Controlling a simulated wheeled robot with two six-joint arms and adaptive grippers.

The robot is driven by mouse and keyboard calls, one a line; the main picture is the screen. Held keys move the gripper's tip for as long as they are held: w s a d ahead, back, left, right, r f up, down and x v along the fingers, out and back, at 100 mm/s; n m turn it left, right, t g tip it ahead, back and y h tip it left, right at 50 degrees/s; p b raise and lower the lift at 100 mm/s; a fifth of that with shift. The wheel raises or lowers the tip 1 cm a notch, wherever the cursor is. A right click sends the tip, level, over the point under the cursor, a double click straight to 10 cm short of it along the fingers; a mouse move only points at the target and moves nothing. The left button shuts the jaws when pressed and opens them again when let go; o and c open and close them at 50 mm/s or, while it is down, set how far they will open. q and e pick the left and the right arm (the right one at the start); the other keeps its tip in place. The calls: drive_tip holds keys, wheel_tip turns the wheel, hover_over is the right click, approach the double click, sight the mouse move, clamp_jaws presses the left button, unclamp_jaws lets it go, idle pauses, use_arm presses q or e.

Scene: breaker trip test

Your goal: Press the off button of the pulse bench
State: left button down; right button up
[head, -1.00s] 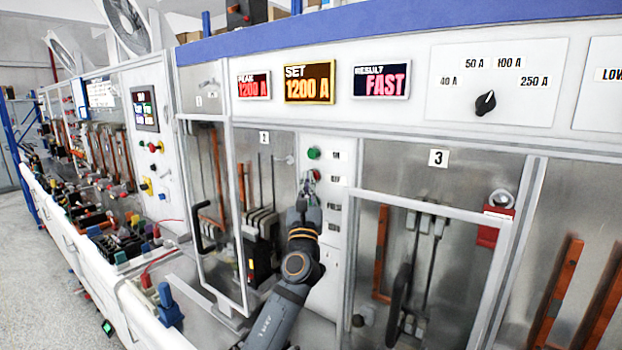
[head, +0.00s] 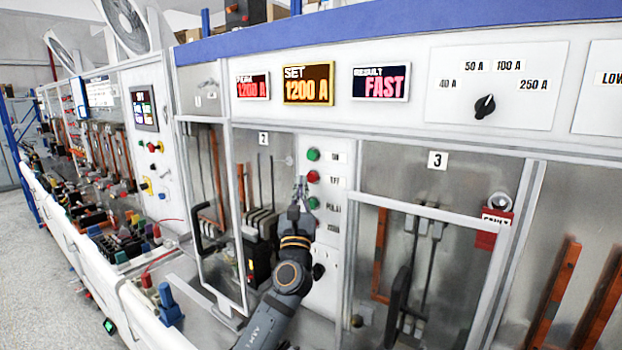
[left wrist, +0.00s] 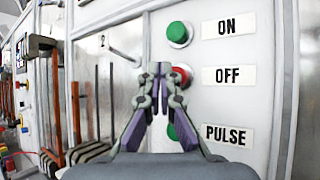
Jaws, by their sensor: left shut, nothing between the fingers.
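The red OFF button (head: 313,177) is on the white button column of the pulse bench, between the green ON button (head: 313,155) above and the green PULSE button (head: 313,203) below. In the left wrist view the red button (left wrist: 181,76) is partly hidden behind my fingertips, next to the OFF label (left wrist: 228,75). My left gripper (head: 299,182) is shut and empty, its tips just left of the red button in the head view. In the left wrist view the shut tips (left wrist: 159,70) overlap the button's left side; I cannot tell whether they touch it. My right gripper is not in view.
Displays read SET 1200 A (head: 308,84) and FAST (head: 380,83). A dial (head: 484,106) is at the upper right. Clear doors with dark handles (head: 398,290) flank the button column.

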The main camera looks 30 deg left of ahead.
use_arm(q)
drive_tip(key=s+p, duration=0.1)
drive_tip(key=s, duration=0.3)
drive_tip(key=shift+s+a, duration=0.15)
drive_tip(key=shift+s, duration=0.05)
idle(0.7)
